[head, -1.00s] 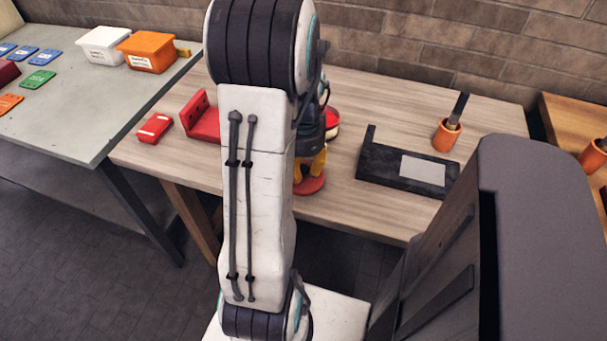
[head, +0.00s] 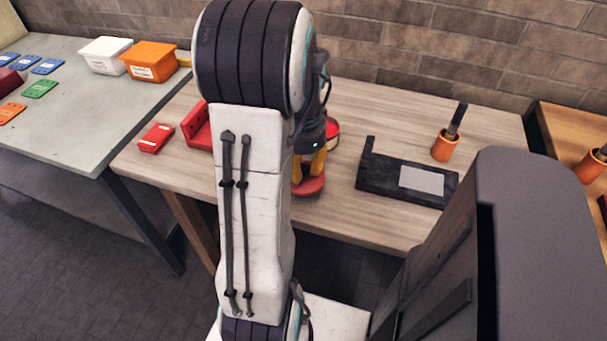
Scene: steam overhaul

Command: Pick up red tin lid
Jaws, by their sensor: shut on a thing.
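The red tin lid (head: 309,188) is a flat red disc near the front of the wooden table, right of my arm. My gripper (head: 309,172) points down at it with yellow fingers and is shut on it. My arm hides part of the gripper and the lid's left edge. The gap between lid and tabletop cannot be judged clearly. A round red tin (head: 332,131) with a pale inside stands behind the gripper, partly hidden.
The wooden table (head: 390,230) holds a red box (head: 155,138), a red holder (head: 197,127), a black tray-like fixture (head: 385,180) and an orange pot (head: 445,146). A grey table (head: 90,140) with an orange bin (head: 150,61) stands left.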

